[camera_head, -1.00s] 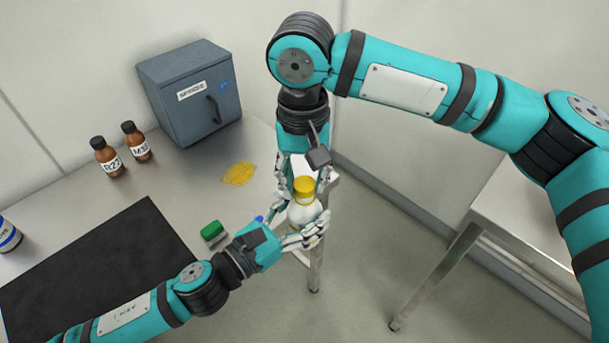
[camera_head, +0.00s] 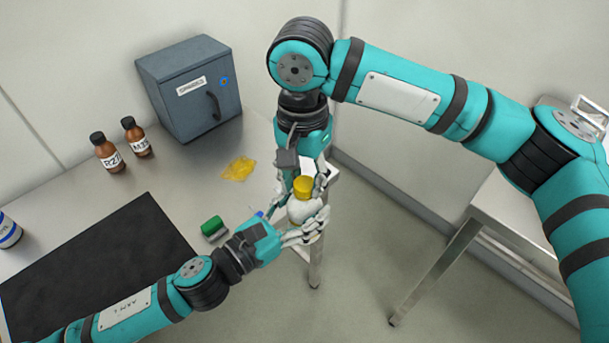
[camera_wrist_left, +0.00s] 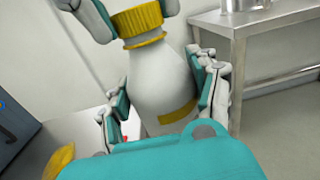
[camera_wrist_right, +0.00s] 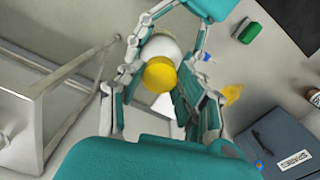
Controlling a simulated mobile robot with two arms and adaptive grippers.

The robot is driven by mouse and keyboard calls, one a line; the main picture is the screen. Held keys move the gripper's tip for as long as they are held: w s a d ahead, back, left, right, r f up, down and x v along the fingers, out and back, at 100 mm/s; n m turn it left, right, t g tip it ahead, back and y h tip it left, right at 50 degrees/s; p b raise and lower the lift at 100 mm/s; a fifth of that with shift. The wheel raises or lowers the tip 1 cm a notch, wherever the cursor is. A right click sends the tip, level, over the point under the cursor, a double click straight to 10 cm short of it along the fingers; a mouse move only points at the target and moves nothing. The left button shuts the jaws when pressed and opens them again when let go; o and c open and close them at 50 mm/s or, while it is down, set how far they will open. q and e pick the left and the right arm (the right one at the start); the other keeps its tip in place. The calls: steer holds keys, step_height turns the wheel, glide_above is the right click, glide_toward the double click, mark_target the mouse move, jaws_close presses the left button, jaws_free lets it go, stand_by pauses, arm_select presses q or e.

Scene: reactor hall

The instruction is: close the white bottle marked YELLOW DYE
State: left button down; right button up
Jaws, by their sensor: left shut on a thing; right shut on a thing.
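The white bottle (camera_head: 305,211) is held upright off the table's edge, with a yellow cap (camera_head: 303,185) at its neck. My left gripper (camera_head: 304,226) is shut on the bottle body from the side. My right gripper (camera_head: 304,178) comes from above and is shut on the cap. In the left wrist view the cap (camera_wrist_left: 138,18) sits just above a yellow ring (camera_wrist_left: 146,40) on the neck; I cannot tell how tightly. A yellow label patch (camera_wrist_left: 178,112) shows on the bottle, its text unreadable. The right wrist view shows the cap (camera_wrist_right: 160,74) between the fingers.
A steel table (camera_head: 95,195) carries two brown bottles (camera_head: 107,152) (camera_head: 136,137), a grey cabinet (camera_head: 190,88), a yellow spill (camera_head: 238,168), a green-topped block (camera_head: 213,228) and a black mat (camera_head: 100,265). Another white container (camera_head: 8,232) stands at far left. A second steel table (camera_head: 490,215) is right.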

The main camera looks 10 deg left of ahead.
steer(key=m, duration=0.5)
steer(key=shift+a, duration=0.1)
steer(key=m, duration=0.5)
steer(key=shift+w+m, duration=0.1)
steer(key=shift+m, duration=0.2)
steer(key=o, duration=0.7)
steer(key=shift+r, duration=2.3)
steer(key=shift+c, duration=0.6)
